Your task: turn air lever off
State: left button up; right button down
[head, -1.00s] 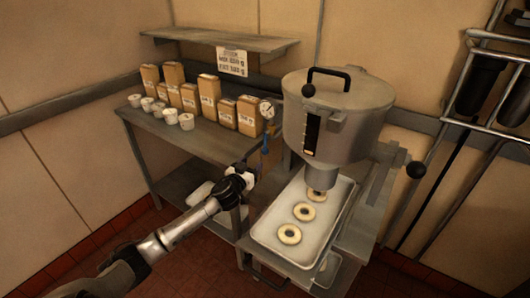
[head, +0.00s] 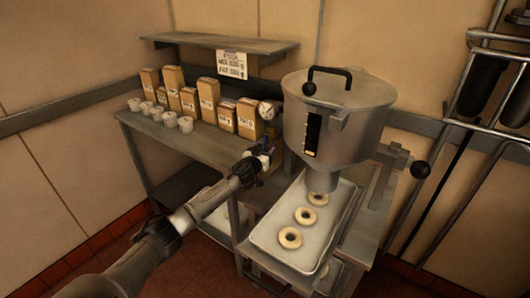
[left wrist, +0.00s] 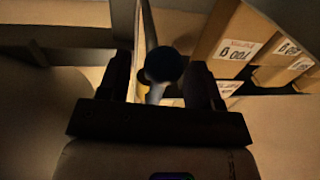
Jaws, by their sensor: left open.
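The air lever, blue with a round knob, stands below the small round gauge (head: 266,110) on the left side of the depositor (head: 335,115). In the head view my left gripper (head: 261,154) is at the lever and hides part of it. In the left wrist view the dark blue knob of the lever (left wrist: 163,65) shows between the two open fingers of my left gripper (left wrist: 158,82). I cannot tell whether either finger touches it. My right gripper is not in view.
A tray (head: 262,238) with ring-shaped doughnuts lies under the depositor's nozzle. A steel table (head: 185,145) behind my left arm holds several cartons (head: 209,98) and white cups (head: 170,119). A shelf (head: 215,43) is above. A metal rack stands at the right.

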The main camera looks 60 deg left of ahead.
pick_arm(q)
jog(key=shift+w, duration=0.1)
grip_shut()
dwell(0.7)
